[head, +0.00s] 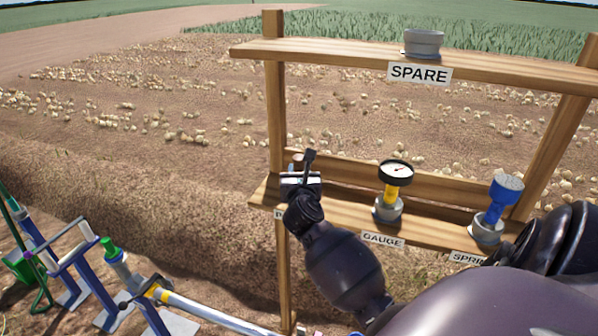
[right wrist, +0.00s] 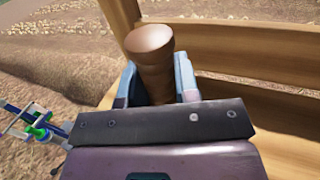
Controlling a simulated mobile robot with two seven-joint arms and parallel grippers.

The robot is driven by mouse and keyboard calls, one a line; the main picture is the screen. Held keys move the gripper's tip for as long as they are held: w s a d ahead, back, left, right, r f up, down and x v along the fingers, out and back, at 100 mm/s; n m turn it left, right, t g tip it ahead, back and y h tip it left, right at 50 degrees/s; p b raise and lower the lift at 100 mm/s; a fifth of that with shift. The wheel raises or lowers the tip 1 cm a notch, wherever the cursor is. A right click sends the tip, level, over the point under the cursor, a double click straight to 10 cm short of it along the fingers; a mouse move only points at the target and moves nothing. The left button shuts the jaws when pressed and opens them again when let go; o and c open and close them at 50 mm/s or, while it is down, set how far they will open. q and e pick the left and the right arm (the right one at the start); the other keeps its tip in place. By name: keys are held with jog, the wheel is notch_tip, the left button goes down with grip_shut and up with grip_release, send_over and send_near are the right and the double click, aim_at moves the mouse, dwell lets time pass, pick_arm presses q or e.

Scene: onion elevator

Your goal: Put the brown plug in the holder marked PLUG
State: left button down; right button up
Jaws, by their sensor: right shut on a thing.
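The brown plug (right wrist: 148,42) stands between the two fingers of my right gripper (right wrist: 157,80) in the right wrist view, its rounded top above them. In the head view my right gripper (head: 299,174) is at the left end of the lower shelf, shut on the plug, of which only a bit of brown (head: 297,158) shows. Under it, a mostly covered label (head: 279,214) shows only its first part. The holder there is hidden by my gripper and wrist, so I cannot tell whether the plug is seated in it. My left gripper is not in view.
On the lower shelf (head: 345,213), a yellow gauge with a black-rimmed dial (head: 396,176) stands in the GAUGE holder; a blue part (head: 502,196) stands in the holder to its right. An empty grey holder (head: 423,43) marked SPARE is above. A wooden post (head: 274,95) rises close by my gripper.

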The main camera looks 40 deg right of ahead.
jog(key=shift+f, duration=0.15)
jog(key=o, duration=1)
jog(key=shift+c, duration=0.2)
